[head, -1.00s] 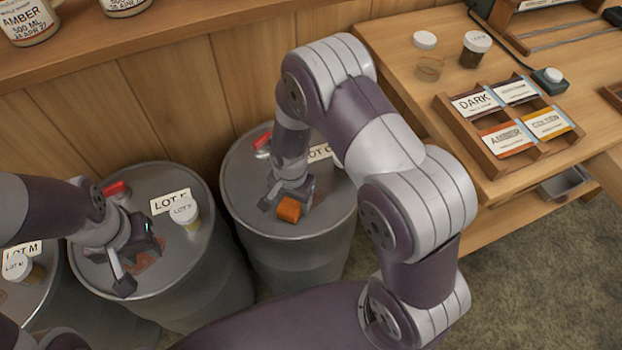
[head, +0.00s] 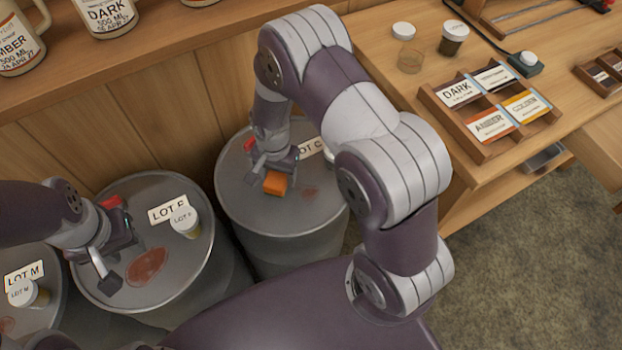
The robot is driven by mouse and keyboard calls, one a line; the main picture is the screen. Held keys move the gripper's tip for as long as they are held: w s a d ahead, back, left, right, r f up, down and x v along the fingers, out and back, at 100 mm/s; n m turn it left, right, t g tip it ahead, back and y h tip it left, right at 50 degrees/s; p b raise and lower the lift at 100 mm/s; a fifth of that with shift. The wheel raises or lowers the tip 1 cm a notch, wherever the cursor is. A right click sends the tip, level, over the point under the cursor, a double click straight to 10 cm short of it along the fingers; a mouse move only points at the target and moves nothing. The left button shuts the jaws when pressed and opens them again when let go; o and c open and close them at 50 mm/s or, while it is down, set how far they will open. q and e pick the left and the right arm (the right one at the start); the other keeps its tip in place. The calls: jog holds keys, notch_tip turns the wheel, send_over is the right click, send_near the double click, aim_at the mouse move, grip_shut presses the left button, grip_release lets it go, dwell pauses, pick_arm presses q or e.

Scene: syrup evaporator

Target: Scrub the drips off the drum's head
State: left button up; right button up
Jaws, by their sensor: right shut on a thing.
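My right gripper (head: 273,176) is shut on an orange block (head: 275,183), low over the grey head of the LOT C drum (head: 240,206). A small reddish-brown drip stain (head: 309,192) shows on that head, right of the block. I cannot tell whether the block touches the metal. My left gripper (head: 117,262) has its fingers apart and is empty, over the left part of the LOT F drum's head (head: 178,272). A larger reddish-brown stain (head: 147,267) lies there, just right of the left fingers.
The LOT F drum carries a capped sample jar (head: 185,221) and a red bung (head: 110,202). The LOT M drum (head: 45,318) stands at the left edge. A bench at right holds a label rack (head: 470,128) and jars.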

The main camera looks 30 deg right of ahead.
jog(key=shift+w+r+p, duration=0.2)
jog(key=shift+r+p, duration=0.45)
jog(key=shift+r, duration=0.3)
jog(key=shift+s+r+p, duration=0.15)
jog(key=shift+r+p, duration=0.6)
jog(key=shift+r, duration=0.2)
jog(key=shift+f, duration=0.1)
